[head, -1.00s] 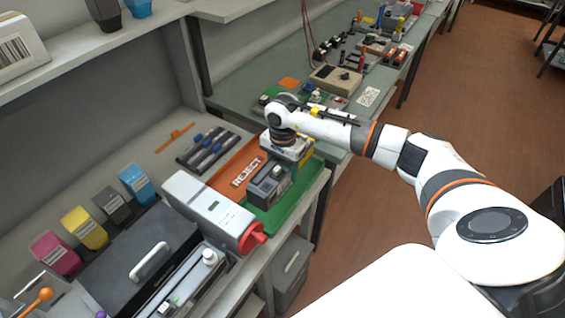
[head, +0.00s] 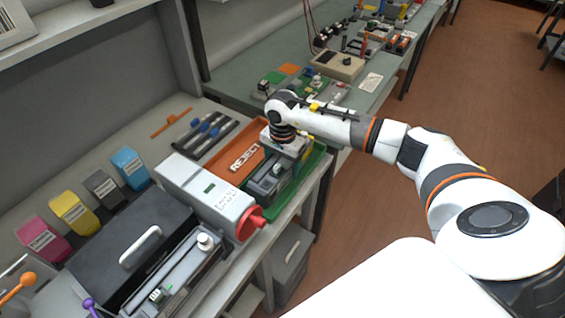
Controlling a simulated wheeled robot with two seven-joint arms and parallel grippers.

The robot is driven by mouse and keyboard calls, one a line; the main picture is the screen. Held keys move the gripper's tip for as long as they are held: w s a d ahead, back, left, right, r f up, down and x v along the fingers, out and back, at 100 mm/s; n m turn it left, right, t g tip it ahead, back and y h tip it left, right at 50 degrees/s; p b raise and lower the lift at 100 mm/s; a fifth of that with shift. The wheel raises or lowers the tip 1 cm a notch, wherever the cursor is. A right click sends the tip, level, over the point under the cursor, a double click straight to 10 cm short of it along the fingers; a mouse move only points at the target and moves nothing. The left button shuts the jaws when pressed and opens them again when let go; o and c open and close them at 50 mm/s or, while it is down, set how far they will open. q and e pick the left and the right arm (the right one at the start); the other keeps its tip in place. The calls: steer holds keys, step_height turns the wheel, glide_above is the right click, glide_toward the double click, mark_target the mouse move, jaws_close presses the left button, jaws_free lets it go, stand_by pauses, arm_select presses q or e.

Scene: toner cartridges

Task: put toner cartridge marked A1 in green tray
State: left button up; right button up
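The green tray (head: 316,160) is on the bench's right end, beside the orange tray marked REJECT (head: 243,160). A dark grey toner cartridge (head: 264,182) is low within the green tray's outline. Its marking is too small to read, and I cannot tell whether it touches the tray floor. My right gripper (head: 287,158) points down over the cartridge's far end. Its fingers are mostly hidden, so I cannot see whether they are shut on it. My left gripper is out of view.
A white and grey machine with a red knob (head: 250,222) stands just left of the trays. A black case (head: 135,245) and pink, yellow, grey and blue bins (head: 130,168) are further left. Dark cartridge-like bars (head: 205,133) lie behind the orange tray.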

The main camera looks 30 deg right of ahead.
steer(key=shift+o, duration=0.5)
steer(key=shift+s+f, duration=0.1)
step_height(320, 180, up, 11)
steer(key=b, duration=0.3)
steer(key=shift+r, duration=0.6)
steer(key=shift+f, duration=0.1)
